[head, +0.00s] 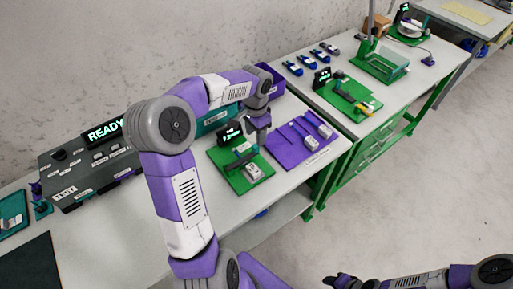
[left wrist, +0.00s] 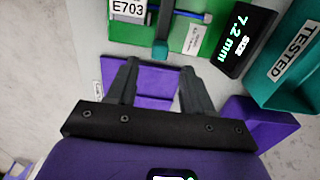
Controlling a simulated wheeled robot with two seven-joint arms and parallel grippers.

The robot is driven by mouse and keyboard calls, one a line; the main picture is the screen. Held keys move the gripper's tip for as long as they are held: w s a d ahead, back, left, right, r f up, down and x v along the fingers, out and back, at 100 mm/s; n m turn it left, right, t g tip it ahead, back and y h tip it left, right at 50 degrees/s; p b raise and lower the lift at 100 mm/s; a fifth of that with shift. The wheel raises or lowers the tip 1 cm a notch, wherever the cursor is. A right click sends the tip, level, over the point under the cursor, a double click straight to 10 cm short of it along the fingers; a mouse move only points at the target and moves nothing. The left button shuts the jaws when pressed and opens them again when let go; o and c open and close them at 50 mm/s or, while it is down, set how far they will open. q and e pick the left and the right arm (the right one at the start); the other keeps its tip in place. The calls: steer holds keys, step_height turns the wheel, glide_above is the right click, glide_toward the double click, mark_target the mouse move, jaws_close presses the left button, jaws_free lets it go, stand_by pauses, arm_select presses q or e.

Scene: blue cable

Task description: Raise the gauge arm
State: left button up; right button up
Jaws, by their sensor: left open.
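The gauge is a green board (head: 234,179) with a small black display (head: 230,134), a dark gauge arm (head: 241,161) and a pale grey block (head: 253,173). In the left wrist view the display (left wrist: 243,40) reads 7.2 mm, the block (left wrist: 128,10) is labelled E703, and a teal knob (left wrist: 160,50) sits at the arm's end. A blue cable (left wrist: 190,15) runs across the board there. My left gripper (left wrist: 160,66) is open and empty, its fingertips just short of the knob in that view. My right gripper (head: 335,282) is low at the bottom edge, small and unclear.
A purple tray (head: 283,148) with small grey connectors lies right of the gauge. A teal box marked TESTED (left wrist: 285,70) stands close by. A grey tester reading READY (head: 90,160) is at left. Another bench (head: 345,115) holds green fixtures. Open floor (head: 430,180) lies at right.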

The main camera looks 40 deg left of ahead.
mark_target(242, 158)
arm_select(q)
step_height(242, 158, down, 7)
steer(key=shift+r+b, duration=0.15)
steer(key=shift+b, duration=0.95)
jaws_close()
